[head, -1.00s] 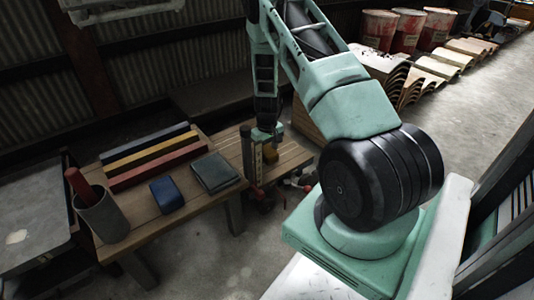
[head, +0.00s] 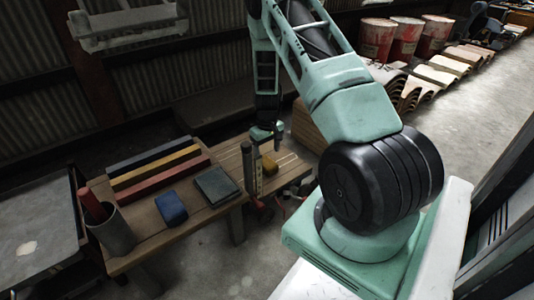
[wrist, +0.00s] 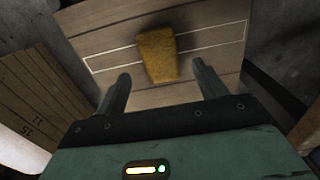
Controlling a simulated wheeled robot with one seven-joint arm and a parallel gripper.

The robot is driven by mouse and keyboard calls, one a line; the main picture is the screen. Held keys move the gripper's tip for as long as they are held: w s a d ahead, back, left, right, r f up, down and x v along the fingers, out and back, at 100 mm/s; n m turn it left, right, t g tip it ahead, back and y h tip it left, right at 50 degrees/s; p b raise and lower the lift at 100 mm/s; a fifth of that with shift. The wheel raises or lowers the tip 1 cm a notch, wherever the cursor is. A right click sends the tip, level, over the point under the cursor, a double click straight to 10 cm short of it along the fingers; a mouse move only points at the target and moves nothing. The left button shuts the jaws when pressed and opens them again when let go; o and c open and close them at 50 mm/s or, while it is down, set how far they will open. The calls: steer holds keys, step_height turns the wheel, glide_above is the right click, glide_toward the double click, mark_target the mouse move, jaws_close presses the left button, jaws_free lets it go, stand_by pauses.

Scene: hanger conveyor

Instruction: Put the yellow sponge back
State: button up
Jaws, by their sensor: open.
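The yellow sponge (wrist: 158,55) lies on the wooden table, across a long white outlined rectangle (wrist: 215,40), with its ends past the long lines. It also shows small in the head view (head: 269,164), partly behind an upright post. My gripper (wrist: 160,85) is open and empty. The sponge is ahead of the gap between its fingers, and I see no contact. In the head view my gripper (head: 268,132) hangs above the right part of the table.
An upright marked post (head: 252,168) stands beside the sponge; a numbered board (wrist: 35,105) shows at the wrist view's left. A blue sponge-like block (head: 171,207), a dark folded cloth (head: 216,186), coloured bars (head: 155,172) and a grey cup (head: 113,232) occupy the table's left.

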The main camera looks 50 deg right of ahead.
mark_target(267, 162)
step_height(267, 162, up, 6)
steer(key=p, duration=0.3)
steer(key=a+r+n+y, duration=0.1)
steer(key=a+r, duration=0.4)
steer(key=a, duration=0.5)
steer(key=a+r+n, duration=0.2)
steer(key=a+r, duration=0.3)
steer(key=a, duration=0.4)
steer(key=a+r+n+y, duration=0.1)
steer(key=a+r, duration=0.4)
steer(key=a, duration=0.5)
steer(key=s+a+r+n, duration=0.3)
steer(key=s+a+r, duration=0.3)
steer(key=s+a, duration=0.3)
steer(key=s+a+r+n, duration=0.1)
steer(key=s+a+r, duration=0.1)
steer(key=s, duration=0.5)
steer(key=s+a+r+n+h, duration=0.1)
steer(key=s+a+r+n, duration=0.1)
steer(key=s+a, duration=0.2)
steer(key=s, duration=0.2)
steer(key=shift+s, duration=0.4)
